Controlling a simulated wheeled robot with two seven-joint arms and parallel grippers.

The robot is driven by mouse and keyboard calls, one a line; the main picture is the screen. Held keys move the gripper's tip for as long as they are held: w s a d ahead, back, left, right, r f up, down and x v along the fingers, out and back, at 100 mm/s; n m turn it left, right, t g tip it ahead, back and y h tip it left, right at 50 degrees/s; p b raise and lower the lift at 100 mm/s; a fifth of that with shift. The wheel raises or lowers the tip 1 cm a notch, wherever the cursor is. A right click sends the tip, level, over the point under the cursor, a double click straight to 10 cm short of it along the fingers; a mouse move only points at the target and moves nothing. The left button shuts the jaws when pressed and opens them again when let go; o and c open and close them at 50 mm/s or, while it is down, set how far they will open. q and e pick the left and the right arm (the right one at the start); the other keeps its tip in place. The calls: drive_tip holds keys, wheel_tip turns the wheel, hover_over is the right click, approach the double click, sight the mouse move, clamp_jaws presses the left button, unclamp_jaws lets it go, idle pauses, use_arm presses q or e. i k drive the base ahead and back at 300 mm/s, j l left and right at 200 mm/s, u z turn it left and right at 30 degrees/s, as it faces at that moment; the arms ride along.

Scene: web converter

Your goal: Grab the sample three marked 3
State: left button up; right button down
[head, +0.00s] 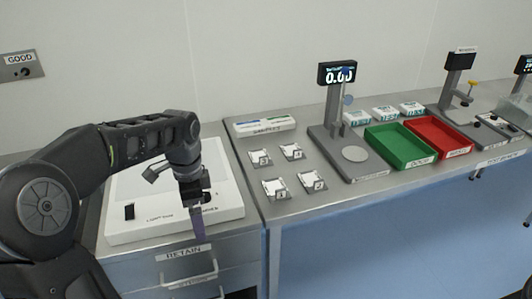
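Several small white samples on grey holders stand on the steel counter, in two rows left of the scale. The back-left sample (261,157) has a small tag that looks like a 3, though it is hard to read. The others are the back-right sample (291,152), front-left sample (275,188) and front-right sample (313,182). My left gripper (197,222) points down over the front edge of the white light box (125,233), left of the samples and apart from them. A thin purplish strip shows at its tip. I cannot tell whether its fingers are apart. My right gripper is out of view.
A white labelled box (265,126) lies behind the samples. A scale (354,154) with a display post stands to their right. Beyond are a green tray (402,156), a red tray (452,147) and another instrument (456,83). The RETAIN drawer (185,265) is below the light box.

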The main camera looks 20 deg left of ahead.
sight(260, 154)
drive_tip(key=i, duration=1.3)
